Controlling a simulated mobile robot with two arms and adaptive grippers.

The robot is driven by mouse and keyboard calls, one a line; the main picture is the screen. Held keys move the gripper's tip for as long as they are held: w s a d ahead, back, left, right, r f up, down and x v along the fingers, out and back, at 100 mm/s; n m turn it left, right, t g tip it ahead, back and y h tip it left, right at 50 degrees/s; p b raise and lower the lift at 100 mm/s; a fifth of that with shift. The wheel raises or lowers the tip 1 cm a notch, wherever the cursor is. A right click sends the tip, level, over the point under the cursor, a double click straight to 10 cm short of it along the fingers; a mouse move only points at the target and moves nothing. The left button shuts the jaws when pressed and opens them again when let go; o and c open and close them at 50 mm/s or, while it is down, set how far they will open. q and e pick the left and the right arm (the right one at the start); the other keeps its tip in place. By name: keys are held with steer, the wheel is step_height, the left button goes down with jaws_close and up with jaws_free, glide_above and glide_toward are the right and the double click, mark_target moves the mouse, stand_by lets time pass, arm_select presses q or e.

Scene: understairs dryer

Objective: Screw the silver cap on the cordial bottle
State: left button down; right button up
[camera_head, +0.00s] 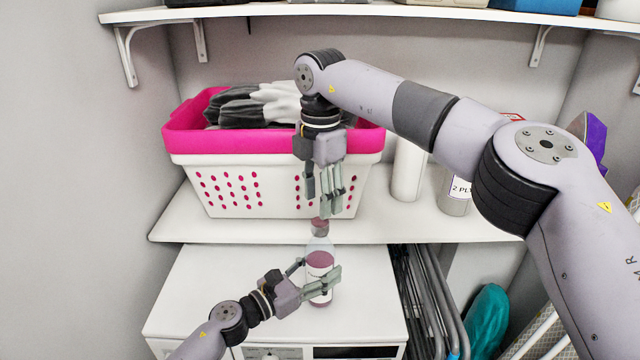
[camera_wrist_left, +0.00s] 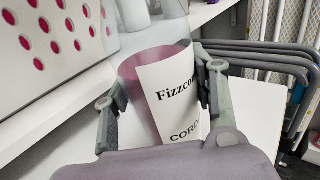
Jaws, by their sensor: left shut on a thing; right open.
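The cordial bottle (camera_head: 319,262) is clear, with a dark pink liquid and a white label. It stands upright above the white dryer top, and I cannot tell whether its base touches it. My left gripper (camera_head: 320,284) is shut around the bottle's labelled body; in the left wrist view the bottle (camera_wrist_left: 160,75) sits between its fingers. A small shiny cap (camera_head: 320,226), reflecting pink, shows at the bottle's mouth; whether it is seated is unclear. My right gripper (camera_head: 324,208) is open, pointing down just above the cap. The bottle's top is outside the left wrist view.
A white and pink laundry basket (camera_head: 230,190) with dark and light cloth stands on the shelf (camera_head: 230,230) behind. A white roll (camera_head: 408,172) and a can (camera_head: 454,195) stand to its right. Folded grey racks (camera_head: 430,300) are right of the dryer (camera_head: 200,290). The dryer's top left is clear.

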steer(key=n, duration=0.3)
steer(key=shift+r+n, duration=0.15)
steer(key=shift+n, duration=0.25)
steer(key=n, duration=0.5)
steer(key=shift+r+n, duration=0.2)
steer(key=shift+n, duration=0.1)
steer(key=n, duration=0.3)
steer(key=shift+r+n, duration=0.15)
steer(key=shift+n, duration=0.15)
steer(key=n, duration=0.3)
steer(key=shift+r+n, duration=0.1)
steer(key=shift+n, duration=0.3)
steer(key=n, duration=0.3)
steer(key=shift+r, duration=0.1)
steer(key=n, duration=0.6)
steer(key=shift+r, duration=0.2)
steer(key=n, duration=0.3)
steer(key=shift+r, duration=0.1)
steer(key=n, duration=0.4)
steer(key=shift+r+n, duration=0.15)
steer(key=shift+n, duration=0.15)
